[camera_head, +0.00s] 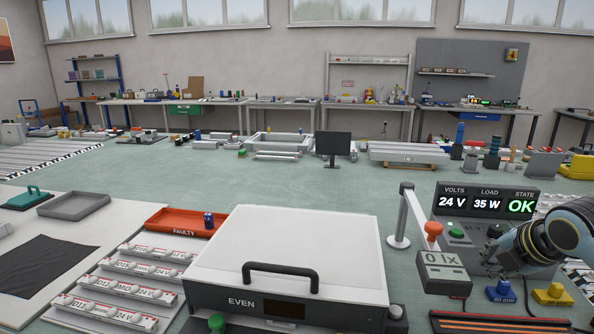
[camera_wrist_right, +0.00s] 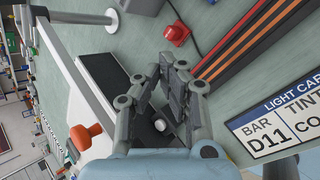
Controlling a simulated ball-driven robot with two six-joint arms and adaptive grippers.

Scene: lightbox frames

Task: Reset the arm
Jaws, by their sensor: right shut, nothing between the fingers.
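My right gripper (camera_head: 492,252) reaches in from the right edge in the head view, in front of the grey power unit (camera_head: 466,208) that reads 24 V, 35 W and OK. In the right wrist view the gripper's fingers (camera_wrist_right: 165,88) are close together with nothing seen between them. They hover above the counter; I see no contact. My left gripper is not in either view.
A white lightbox marked EVEN (camera_head: 290,250) fills the front middle. A meter reading 0 lx (camera_head: 443,272) stands to its right, near blue (camera_head: 501,291) and yellow (camera_head: 553,294) weights. An orange FAULTY tray (camera_head: 170,222) and several light bars (camera_head: 125,290) lie left.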

